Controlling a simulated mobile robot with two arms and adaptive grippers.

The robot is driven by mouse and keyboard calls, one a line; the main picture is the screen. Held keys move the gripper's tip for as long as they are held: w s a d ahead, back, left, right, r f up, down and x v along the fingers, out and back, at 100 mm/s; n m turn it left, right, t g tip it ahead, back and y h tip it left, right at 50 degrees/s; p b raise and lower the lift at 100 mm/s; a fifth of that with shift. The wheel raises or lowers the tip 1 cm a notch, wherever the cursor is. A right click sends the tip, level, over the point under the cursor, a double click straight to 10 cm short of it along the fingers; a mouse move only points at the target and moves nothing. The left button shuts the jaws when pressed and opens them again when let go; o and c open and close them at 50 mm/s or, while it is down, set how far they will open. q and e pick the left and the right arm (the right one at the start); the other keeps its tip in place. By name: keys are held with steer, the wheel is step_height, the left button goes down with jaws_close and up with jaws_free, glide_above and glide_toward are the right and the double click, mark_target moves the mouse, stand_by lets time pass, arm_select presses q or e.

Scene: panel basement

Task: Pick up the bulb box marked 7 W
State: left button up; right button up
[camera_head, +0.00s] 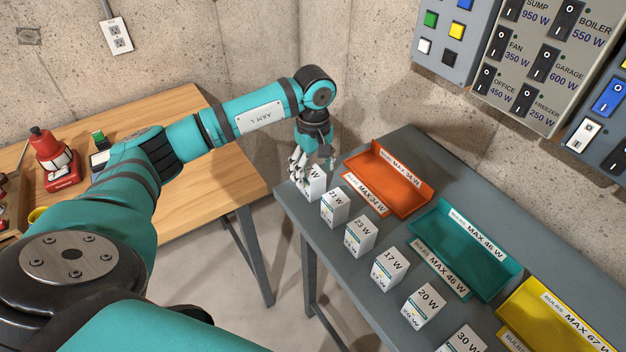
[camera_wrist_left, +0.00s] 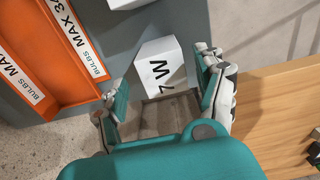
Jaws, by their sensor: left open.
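The white bulb box marked 7 W (camera_wrist_left: 158,66) stands near the end of the grey table, its top label readable in the left wrist view. In the head view the same box (camera_head: 314,184) is the farthest in the row and is partly hidden by my left gripper (camera_head: 312,160). That gripper is open, with its fingers at either side of the box; in the left wrist view the fingers (camera_wrist_left: 165,95) have a gap between them, and I cannot tell whether they touch it. My right gripper is not in view.
Several other white bulb boxes, such as the neighbouring one (camera_head: 335,205), stand along the table's near edge. An orange tray (camera_head: 408,204), a teal tray (camera_head: 512,268) and a yellow tray (camera_head: 603,332) lie behind them. A wooden table (camera_head: 215,178) stands at left.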

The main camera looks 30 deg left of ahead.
mark_target(313, 185)
arm_select(q)
steer(key=f, duration=0.1)
steer(key=f+p, duration=0.1)
steer(key=f, duration=0.1)
steer(key=f+p, duration=0.1)
steer(key=shift+s+d+f, duration=0.1)
steer(key=shift+s+f, duration=0.15)
steer(key=shift+s, duration=0.1)
steer(key=shift+f, duration=0.25)
steer(key=c, duration=1.2)
